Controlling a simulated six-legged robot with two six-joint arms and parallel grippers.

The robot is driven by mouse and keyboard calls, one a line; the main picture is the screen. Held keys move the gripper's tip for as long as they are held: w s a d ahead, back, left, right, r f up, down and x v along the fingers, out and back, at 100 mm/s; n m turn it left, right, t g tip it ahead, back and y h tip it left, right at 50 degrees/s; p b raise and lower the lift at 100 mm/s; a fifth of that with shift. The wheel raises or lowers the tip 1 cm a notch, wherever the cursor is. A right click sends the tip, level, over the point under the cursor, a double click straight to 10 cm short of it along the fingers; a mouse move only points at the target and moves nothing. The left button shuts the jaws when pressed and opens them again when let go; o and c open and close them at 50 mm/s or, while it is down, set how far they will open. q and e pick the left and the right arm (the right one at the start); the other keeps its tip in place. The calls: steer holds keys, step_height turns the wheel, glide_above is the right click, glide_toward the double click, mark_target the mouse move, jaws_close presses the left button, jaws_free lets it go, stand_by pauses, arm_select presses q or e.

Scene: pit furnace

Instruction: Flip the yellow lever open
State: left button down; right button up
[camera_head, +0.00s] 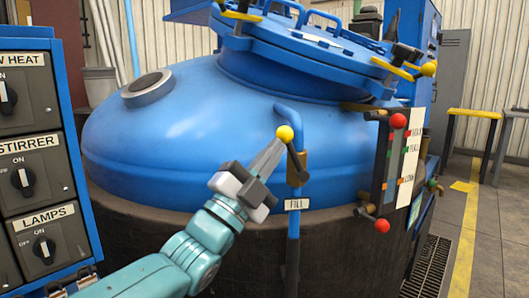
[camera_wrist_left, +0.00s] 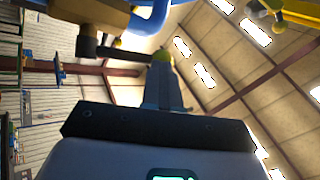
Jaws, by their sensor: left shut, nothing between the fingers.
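The yellow lever is a dark arm with a yellow ball knob (camera_head: 284,133), on a brass valve (camera_head: 297,168) in the blue pipe above the FILL label. The arm slants up and left from the valve to the knob. My left gripper (camera_head: 278,146) is shut and empty, with its tips right at the knob; I cannot tell whether they touch. In the left wrist view, the fingers (camera_wrist_left: 163,85) point at the knob, which is mostly hidden behind the tips. The dark lever arm (camera_wrist_left: 128,53) runs left to the brass valve (camera_wrist_left: 103,17). My right gripper is not in view.
The blue vessel (camera_head: 180,130) stands close behind the pipe (camera_head: 292,245), its lid (camera_head: 310,50) raised. A control panel (camera_head: 33,150) with knobs is at the left. A gauge board (camera_head: 400,160) with red balls stands right of the valve. Open floor lies at far right.

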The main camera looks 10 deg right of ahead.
mark_target(287, 140)
arm_select(q)
steer(key=r+m+g+p, duration=0.1)
steer(key=p, duration=0.1)
steer(key=d+m+g+p, duration=0.1)
steer(key=r+m+g+y+p, duration=0.1)
steer(key=p, duration=0.1)
steer(key=shift+d+r+p, duration=0.25)
steer(key=shift+r+p, duration=0.1)
steer(key=shift+d+y+p, duration=0.15)
steer(key=shift+y+p, duration=0.15)
steer(key=shift+p, duration=0.05)
steer(key=shift+d+f+m, duration=0.2)
steer(key=shift+d+m, duration=0.1)
steer(key=shift+d, duration=0.05)
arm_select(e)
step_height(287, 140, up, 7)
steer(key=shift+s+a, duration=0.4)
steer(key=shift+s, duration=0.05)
arm_select(q)
steer(key=shift+s+d+r+g, duration=0.1)
steer(key=shift+r+g, duration=0.05)
steer(key=shift+g, duration=0.25)
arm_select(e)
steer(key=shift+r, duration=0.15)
